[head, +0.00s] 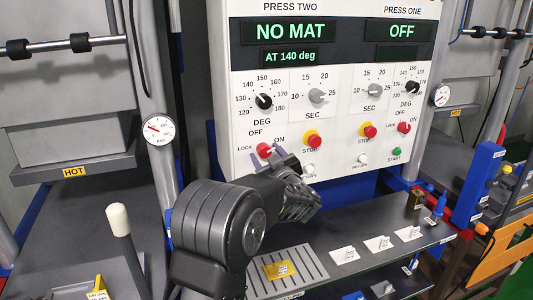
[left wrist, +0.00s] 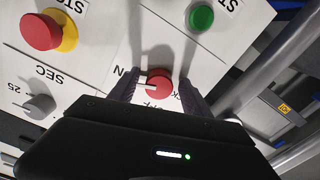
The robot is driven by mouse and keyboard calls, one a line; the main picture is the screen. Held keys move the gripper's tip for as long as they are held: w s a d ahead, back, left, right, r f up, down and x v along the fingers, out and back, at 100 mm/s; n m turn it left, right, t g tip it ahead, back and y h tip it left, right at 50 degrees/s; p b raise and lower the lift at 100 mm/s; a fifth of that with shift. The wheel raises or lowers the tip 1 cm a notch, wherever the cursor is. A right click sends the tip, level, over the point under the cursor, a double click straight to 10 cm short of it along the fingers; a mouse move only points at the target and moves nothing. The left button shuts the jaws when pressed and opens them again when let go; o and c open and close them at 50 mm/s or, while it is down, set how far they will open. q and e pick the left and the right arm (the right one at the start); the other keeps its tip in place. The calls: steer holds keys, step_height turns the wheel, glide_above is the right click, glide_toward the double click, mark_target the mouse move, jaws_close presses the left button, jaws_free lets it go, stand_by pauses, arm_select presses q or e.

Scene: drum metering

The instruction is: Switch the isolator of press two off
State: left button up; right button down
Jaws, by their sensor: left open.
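The isolator of press two is a red knob (head: 263,149) with LOCK, OFF and ON marks, low on the left half of the white panel. In the left wrist view the red knob (left wrist: 159,83) sits between my fingertips, its white pointer towards the ON label. My left gripper (head: 279,156) is open at the panel, one finger on each side of the knob; it also shows in the left wrist view (left wrist: 158,91). I cannot tell whether the fingers touch the knob. The press two display (head: 291,30) reads NO MAT. My right gripper is not in view.
A red stop button (head: 311,139) and a white return button (head: 308,169) are close to the right of the isolator. A green start button (left wrist: 201,18) shows in the wrist view. Press one's isolator (head: 404,128) is farther right. A shelf (head: 340,235) lies below the panel.

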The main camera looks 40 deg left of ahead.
arm_select(q)
steer(key=shift+c, duration=0.5)
jaws_close()
